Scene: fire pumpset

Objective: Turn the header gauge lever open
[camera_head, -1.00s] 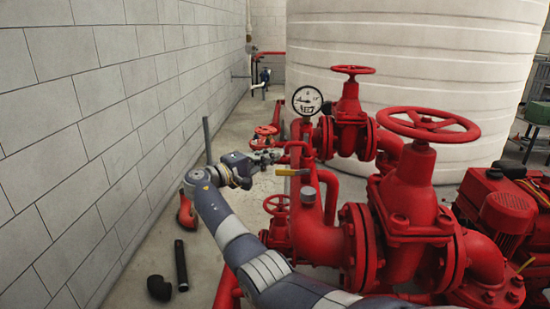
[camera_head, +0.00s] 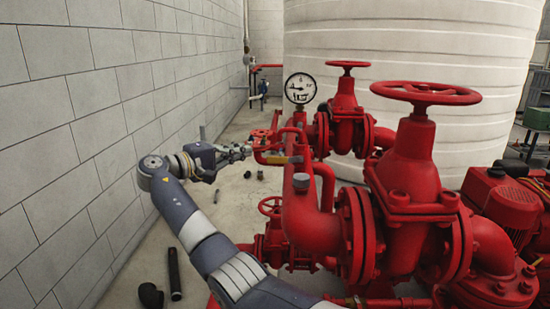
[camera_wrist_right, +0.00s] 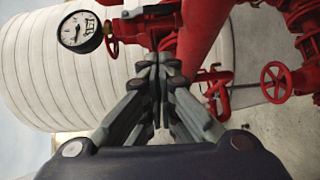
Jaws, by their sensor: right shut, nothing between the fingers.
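The round white gauge (camera_head: 300,88) stands on the red pipework in the head view, and it also shows at the upper left of the right wrist view (camera_wrist_right: 79,31). A yellow lever (camera_head: 296,159) lies roughly level on the pipework below the gauge. I cannot tell for certain whether it is the gauge's lever. My right gripper (camera_head: 247,150) is left of the red pipes, pointing right towards them. Its fingers are shut and empty in the right wrist view (camera_wrist_right: 162,65). Contact with the pipework cannot be told. My left gripper is not in view.
A large red valve with a handwheel (camera_head: 426,93) stands at right, with a smaller handwheel valve (camera_head: 347,66) behind. A white ribbed tank (camera_head: 430,50) fills the back. A grey block wall (camera_head: 60,130) bounds the left. Dark fittings (camera_head: 174,274) lie on the floor.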

